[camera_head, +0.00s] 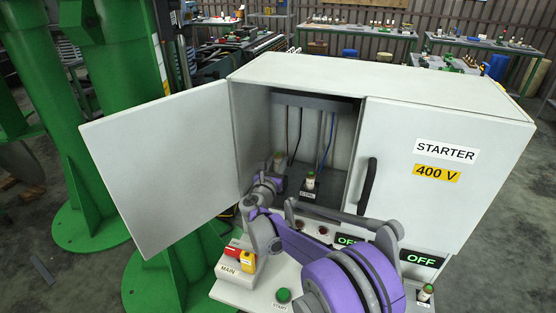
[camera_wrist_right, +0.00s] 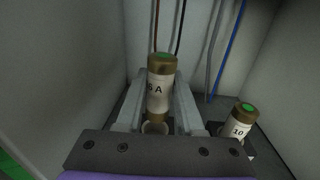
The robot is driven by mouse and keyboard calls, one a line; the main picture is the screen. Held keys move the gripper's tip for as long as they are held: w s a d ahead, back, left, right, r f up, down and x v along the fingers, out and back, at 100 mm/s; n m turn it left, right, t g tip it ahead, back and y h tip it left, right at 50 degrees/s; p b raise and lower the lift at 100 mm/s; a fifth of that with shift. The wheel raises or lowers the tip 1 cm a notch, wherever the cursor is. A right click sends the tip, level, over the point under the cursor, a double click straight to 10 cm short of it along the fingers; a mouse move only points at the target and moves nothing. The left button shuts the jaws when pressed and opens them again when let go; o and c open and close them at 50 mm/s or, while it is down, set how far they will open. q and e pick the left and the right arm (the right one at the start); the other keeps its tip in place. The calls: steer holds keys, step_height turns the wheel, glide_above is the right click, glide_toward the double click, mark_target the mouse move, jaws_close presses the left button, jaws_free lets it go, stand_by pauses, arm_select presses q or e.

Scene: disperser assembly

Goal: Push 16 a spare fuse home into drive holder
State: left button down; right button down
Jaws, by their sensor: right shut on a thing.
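My right gripper (camera_head: 277,172) reaches into the open left bay of the cabinet (camera_head: 302,77). In the right wrist view its two grey fingers (camera_wrist_right: 158,103) are shut on a fuse (camera_wrist_right: 160,85) with a pale body, brass ends and a green dot on top. Its label is only partly readable, ending in "A". The fuse is upright over a pale round holder opening (camera_wrist_right: 155,128); how deep it sits cannot be told. In the head view only the fuse's upper part (camera_head: 278,156) shows. My left gripper is not in view.
A second fuse (camera_wrist_right: 238,124), marked 10, stands in a dark holder to the right; it also shows in the head view (camera_head: 309,180). The open door (camera_head: 165,160) bounds the left. Wires hang behind. A MAIN switch (camera_head: 242,258) and green START button (camera_head: 283,295) are in front.

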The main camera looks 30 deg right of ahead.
steer(key=shift+f+b, duration=0.3)
steer(key=shift+f, duration=0.4)
steer(key=shift+f+b, duration=1.45)
steer(key=shift+f, duration=0.4)
stand_by(1.0)
steer(key=shift+c, duration=2.3)
jaws_free()
steer(key=v, duration=1)
steer(key=shift+s+a, duration=0.25)
steer(key=shift+r, duration=0.1)
